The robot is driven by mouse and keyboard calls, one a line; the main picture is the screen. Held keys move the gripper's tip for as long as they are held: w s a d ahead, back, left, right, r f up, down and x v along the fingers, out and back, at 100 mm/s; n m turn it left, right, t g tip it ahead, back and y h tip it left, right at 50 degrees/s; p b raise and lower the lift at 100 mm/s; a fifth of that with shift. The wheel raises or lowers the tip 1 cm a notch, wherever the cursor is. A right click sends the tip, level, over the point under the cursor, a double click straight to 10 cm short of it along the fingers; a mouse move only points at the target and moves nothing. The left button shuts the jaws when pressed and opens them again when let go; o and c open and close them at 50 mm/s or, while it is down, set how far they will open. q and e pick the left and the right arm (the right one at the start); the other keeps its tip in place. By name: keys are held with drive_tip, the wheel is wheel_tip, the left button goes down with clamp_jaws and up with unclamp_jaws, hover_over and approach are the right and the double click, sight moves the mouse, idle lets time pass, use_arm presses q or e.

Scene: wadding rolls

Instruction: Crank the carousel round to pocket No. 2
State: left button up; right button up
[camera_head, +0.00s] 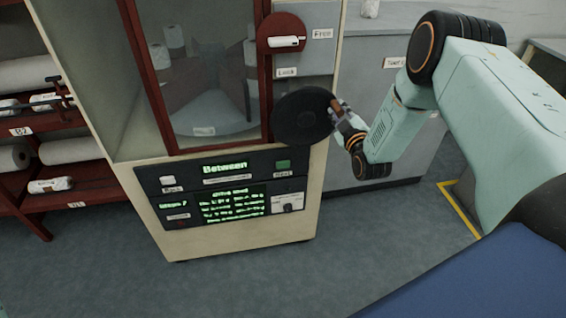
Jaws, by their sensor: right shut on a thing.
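The carousel (215,117) shows behind the cabinet's red-framed glass, with white rolls standing on it and a small label on its front edge. The black crank disc (301,116) sits on the cabinet's right side. My right gripper (341,110) is shut on the crank handle (336,103) at the disc's right edge, and its fingers hide part of the handle. A lever (285,41) on a red round plate lies level, toward the "Free" label (323,33); a "Lock" label (286,72) is below. The upper display (225,167) reads "Between". My left gripper is out of view.
A lower green text screen (233,204), a green button (283,164) and a small knob (287,208) are on the cabinet's front panel. A red shelf (88,195) with rolls stands at left. A grey counter (350,160) is behind my right arm. The front floor is clear.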

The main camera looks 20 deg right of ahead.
drive_tip(key=shift+w+a+r+p, duration=0.2)
drive_tip(key=shift+a+r+p, duration=0.65)
drive_tip(key=shift+a+r, duration=0.5)
drive_tip(key=shift+a, duration=0.1)
drive_tip(key=shift+w+a+r, duration=0.15)
drive_tip(key=shift+w+a, duration=0.05)
drive_tip(key=shift+a, duration=0.3)
drive_tip(key=shift+w+a+r, duration=0.1)
drive_tip(key=shift+a+r, duration=0.1)
drive_tip(key=shift+a, duration=0.5)
drive_tip(key=shift+w+a+r+p, duration=0.1)
drive_tip(key=shift+w+a+p, duration=0.1)
drive_tip(key=shift+a, duration=0.35)
drive_tip(key=shift+w+a+r+p, duration=0.1)
drive_tip(key=shift+a+p, duration=0.05)
drive_tip(key=shift+a, duration=0.35)
drive_tip(key=o, duration=0.6)
drive_tip(key=shift+s+d, duration=0.1)
drive_tip(key=shift+d, duration=0.1)
drive_tip(key=shift+c, duration=0.2)
drive_tip(key=o, duration=0.4)
drive_tip(key=shift+a+r, duration=0.1)
drive_tip(key=shift+r, duration=0.05)
drive_tip(key=shift+o, duration=0.2)
